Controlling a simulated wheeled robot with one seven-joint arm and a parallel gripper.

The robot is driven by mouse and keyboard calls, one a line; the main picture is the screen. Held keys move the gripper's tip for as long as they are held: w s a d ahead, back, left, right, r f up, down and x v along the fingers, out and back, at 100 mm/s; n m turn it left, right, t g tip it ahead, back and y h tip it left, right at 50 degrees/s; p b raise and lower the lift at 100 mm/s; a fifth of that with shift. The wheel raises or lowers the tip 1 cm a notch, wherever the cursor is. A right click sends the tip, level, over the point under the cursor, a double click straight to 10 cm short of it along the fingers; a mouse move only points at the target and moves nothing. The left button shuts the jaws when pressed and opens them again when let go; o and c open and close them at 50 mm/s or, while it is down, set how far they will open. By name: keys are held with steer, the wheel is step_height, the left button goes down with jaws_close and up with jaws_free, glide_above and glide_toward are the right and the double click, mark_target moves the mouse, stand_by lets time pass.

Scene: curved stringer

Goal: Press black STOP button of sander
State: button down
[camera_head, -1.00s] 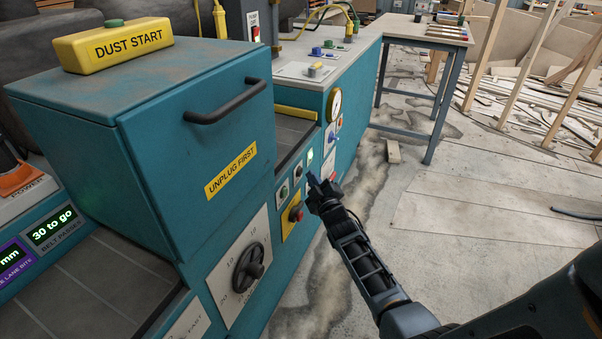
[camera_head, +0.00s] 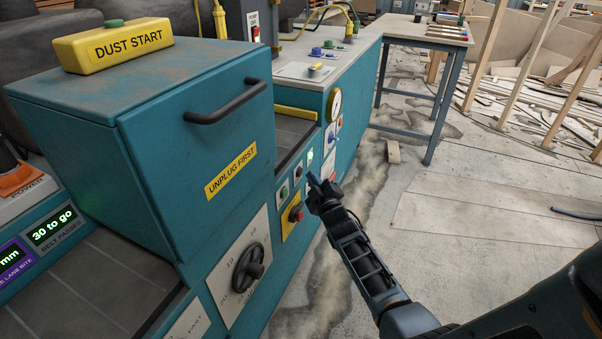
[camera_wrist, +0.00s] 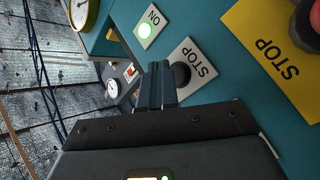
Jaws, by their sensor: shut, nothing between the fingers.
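The black STOP button (camera_wrist: 181,75) sits on a pale plate lettered STOP (camera_wrist: 198,66) on the teal sander panel in the wrist view. My gripper (camera_wrist: 155,70) is shut and empty. Its fingertips appear right beside the black button and overlap the plate's edge in that view; I cannot tell whether they touch it. In the head view my gripper (camera_head: 315,181) is in front of the sander's (camera_head: 190,145) side panel, close to a row of small button plates.
A handwheel (camera_head: 248,268) juts out nearby. Open floor (camera_head: 440,230) lies to the right.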

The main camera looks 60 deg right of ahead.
steer(key=shift+w+b, duration=0.25)
steer(key=shift+b, duration=0.15)
steer(key=shift+w, duration=0.2)
stand_by(0.3)
steer(key=shift+w+a+b, duration=0.1)
steer(key=shift+w+b, duration=0.35)
steer(key=shift+b, duration=0.25)
stand_by(0.6)
steer(key=shift+s+r, duration=0.1)
steer(key=shift+s, duration=0.05)
stand_by(0.3)
steer(key=shift+s+p, duration=0.7)
steer(key=shift+p, duration=0.05)
steer(key=s+p, duration=0.2)
steer(key=s, duration=0.1)
steer(key=s+p, duration=0.1)
steer(key=s, duration=0.1)
steer(key=shift+d+p, duration=0.25)
steer(key=shift+p, duration=0.05)
